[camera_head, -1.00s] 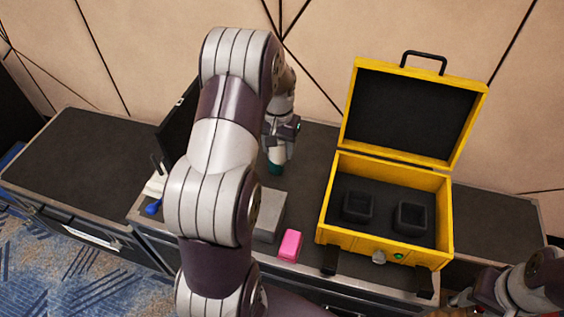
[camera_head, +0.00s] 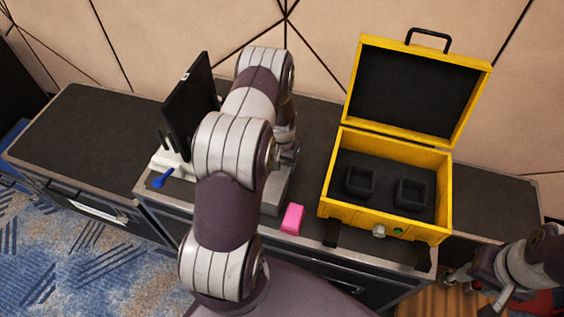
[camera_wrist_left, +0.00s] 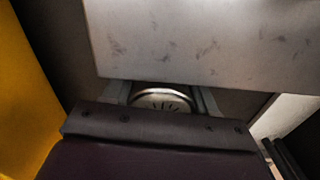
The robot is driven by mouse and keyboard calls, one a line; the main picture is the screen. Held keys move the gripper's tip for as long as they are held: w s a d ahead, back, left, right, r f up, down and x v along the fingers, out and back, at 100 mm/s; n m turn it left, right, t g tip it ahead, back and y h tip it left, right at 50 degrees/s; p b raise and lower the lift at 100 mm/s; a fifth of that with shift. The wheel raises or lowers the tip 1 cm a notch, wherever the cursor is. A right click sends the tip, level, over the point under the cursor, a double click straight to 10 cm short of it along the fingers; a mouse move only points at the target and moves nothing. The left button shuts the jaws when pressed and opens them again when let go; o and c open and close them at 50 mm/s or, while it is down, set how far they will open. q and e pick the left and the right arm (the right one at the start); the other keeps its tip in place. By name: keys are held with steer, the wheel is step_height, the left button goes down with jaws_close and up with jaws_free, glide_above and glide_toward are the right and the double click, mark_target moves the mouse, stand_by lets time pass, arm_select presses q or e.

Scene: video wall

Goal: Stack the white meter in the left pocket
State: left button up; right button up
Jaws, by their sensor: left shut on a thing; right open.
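The yellow case (camera_head: 335,205) stands open on the right. Its dark insert has a left pocket (camera_head: 360,183) and a right pocket (camera_head: 411,193), and both look empty. In the left wrist view my left gripper (camera_wrist_left: 160,98) is shut on a round, pale, dial-like thing (camera_wrist_left: 162,100) with dark marks. It may be the white meter, but most of it is hidden. In the head view my left arm hides that gripper and what it holds, beside the grey box. My right gripper (camera_head: 463,282) is open and empty at the lower right, apart from the case.
A grey box (camera_head: 277,193) is partly behind my left arm, and a scuffed pale slab (camera_wrist_left: 210,40) fills the top of the left wrist view. A pink block (camera_head: 292,218) lies by the case. A dark screen (camera_head: 188,105) and a blue-handled tool (camera_head: 162,178) are at left.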

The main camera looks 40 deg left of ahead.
arm_select(q)
steer(key=shift+f, duration=0.1)
steer(key=o, duration=0.7)
steer(key=shift+s, duration=0.1)
steer(key=o, duration=0.5)
steer(key=shift+c, duration=0.2)
